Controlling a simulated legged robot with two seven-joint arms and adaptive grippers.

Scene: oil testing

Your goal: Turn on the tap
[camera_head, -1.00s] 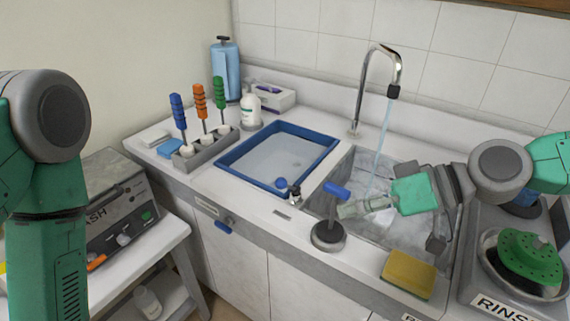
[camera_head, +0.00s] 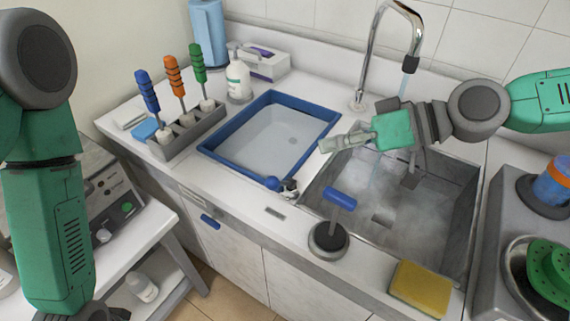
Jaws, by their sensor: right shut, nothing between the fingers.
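The chrome gooseneck tap (camera_head: 369,52) stands behind the sink, and a pale blue stream of water (camera_head: 404,84) leaves its spout. My right arm hides part of the stream. A lever with a blue handle (camera_head: 340,198) rises from a round dark base (camera_head: 328,238) on the sink's front edge. My right gripper (camera_head: 324,146) is shut and empty, above the divider between the blue-rimmed tray and the sink, apart from the lever and the tap. My left arm is at the left edge; its gripper is out of view.
The metal sink (camera_head: 440,228) holds rippling water. A yellow sponge (camera_head: 420,288) lies at the front edge.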

